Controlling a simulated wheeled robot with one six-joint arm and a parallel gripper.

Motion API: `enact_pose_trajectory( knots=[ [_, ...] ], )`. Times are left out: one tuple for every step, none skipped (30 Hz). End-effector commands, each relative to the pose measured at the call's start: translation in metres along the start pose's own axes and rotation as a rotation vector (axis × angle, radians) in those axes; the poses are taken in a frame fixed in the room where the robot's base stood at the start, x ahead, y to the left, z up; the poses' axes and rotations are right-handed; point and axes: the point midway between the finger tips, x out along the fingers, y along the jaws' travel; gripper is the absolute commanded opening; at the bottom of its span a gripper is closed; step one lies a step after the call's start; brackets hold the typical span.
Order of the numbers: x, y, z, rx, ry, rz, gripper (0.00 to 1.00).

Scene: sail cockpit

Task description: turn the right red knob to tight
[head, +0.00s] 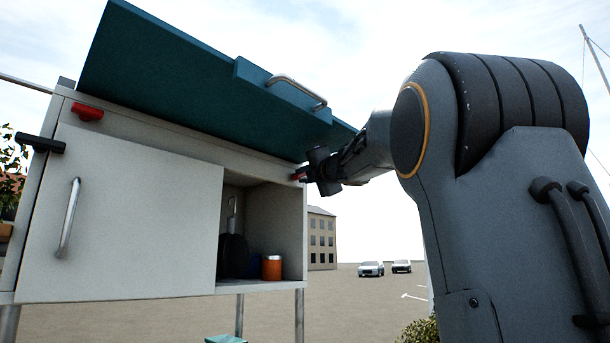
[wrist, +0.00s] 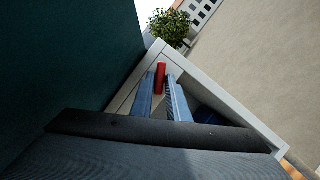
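The right red knob (head: 299,175) is a small red bar on the right end of the cabinet's front top edge, partly covered by my gripper in the head view. My gripper (head: 308,174) is at this knob. In the wrist view the red knob (wrist: 161,76) lies lengthwise between the two blue-grey fingers of my gripper (wrist: 161,77). The left finger lies close along the knob, and a narrow gap shows at the right finger, so the gripper looks open around it. The knob's mount is hidden.
Another red knob (head: 87,112) is at the cabinet's left end, near a black handle (head: 40,143). The teal lid (head: 200,85) is tilted up close to my gripper. A white sliding door (head: 130,215) covers the left; an orange can (head: 271,267) stands inside the open right compartment.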

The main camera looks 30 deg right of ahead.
Motion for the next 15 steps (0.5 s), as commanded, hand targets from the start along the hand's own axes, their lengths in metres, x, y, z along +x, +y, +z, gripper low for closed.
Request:
enact_pose_trajectory(
  knots=[
    [0.000, 0.000, 0.000, 0.000, 0.000, 0.000, 0.24],
    [0.000, 0.000, 0.000, 0.000, 0.000, 0.000, 0.29],
    [0.000, 0.000, 0.000, 0.000, 0.000, 0.000, 0.30],
    [0.000, 0.000, 0.000, 0.000, 0.000, 0.000, 0.30],
    [0.000, 0.000, 0.000, 0.000, 0.000, 0.000, 0.30],
    [0.000, 0.000, 0.000, 0.000, 0.000, 0.000, 0.30],
    [0.000, 0.000, 0.000, 0.000, 0.000, 0.000, 0.30],
    [0.000, 0.000, 0.000, -0.001, 0.000, 0.000, 0.30],
    [0.000, 0.000, 0.000, -0.001, 0.000, 0.000, 0.30],
    [0.000, 0.000, 0.000, -0.001, 0.000, 0.000, 0.30],
    [-0.001, 0.000, 0.000, -0.001, 0.000, 0.000, 0.30],
    [-0.002, 0.000, 0.000, -0.001, 0.000, 0.000, 0.30],
    [-0.004, 0.000, 0.000, -0.001, -0.001, 0.000, 0.30],
    [-0.007, 0.000, 0.000, -0.001, -0.001, 0.001, 0.30],
    [-0.011, 0.000, 0.001, -0.002, -0.002, 0.001, 0.30]
  ],
)
